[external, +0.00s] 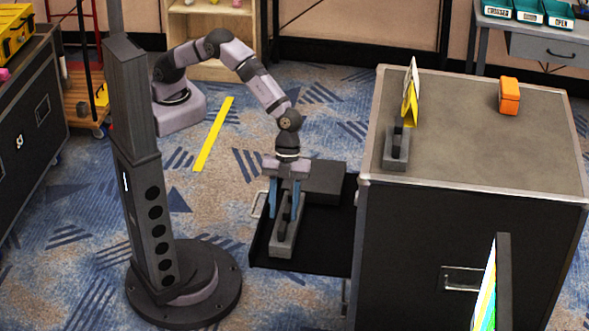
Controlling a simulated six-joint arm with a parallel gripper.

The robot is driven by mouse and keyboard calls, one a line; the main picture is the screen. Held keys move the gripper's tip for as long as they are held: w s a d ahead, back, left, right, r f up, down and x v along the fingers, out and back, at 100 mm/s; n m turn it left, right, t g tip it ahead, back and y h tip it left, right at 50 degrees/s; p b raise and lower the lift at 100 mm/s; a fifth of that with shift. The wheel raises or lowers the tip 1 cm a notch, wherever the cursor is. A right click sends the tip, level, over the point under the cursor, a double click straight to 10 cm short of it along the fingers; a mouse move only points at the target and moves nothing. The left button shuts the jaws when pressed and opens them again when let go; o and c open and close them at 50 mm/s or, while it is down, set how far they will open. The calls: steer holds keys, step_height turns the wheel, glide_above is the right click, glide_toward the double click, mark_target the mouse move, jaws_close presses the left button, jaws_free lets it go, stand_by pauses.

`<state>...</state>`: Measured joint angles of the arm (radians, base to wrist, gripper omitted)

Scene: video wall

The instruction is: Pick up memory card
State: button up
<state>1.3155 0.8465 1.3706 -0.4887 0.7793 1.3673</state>
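I cannot make out a clearly marked memory card. My gripper (285,213) points down over the pulled-out black drawer (325,255), with its two blue fingers apart. A grey block-shaped holder (284,244) stands in the drawer under and between the fingers. A small dark upright piece (286,207) rises from this holder between the fingertips. I see no clear contact between it and the fingers. A similar grey holder (396,155) with a dark upright piece stands on the large case (450,135).
A dark grey box (322,182) lies in the drawer just behind my gripper. A yellow and white upright sign (411,95) and an orange box (509,95) stand on the case. A dark-framed screen (503,285) rises in the right foreground. The case's middle top is clear.

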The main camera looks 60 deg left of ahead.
mark_target(282, 226)
steer(key=shift+p+x, duration=0.5)
steer(key=shift+x, duration=1.7)
steer(key=shift+s+d+r, duration=0.1)
jaws_close()
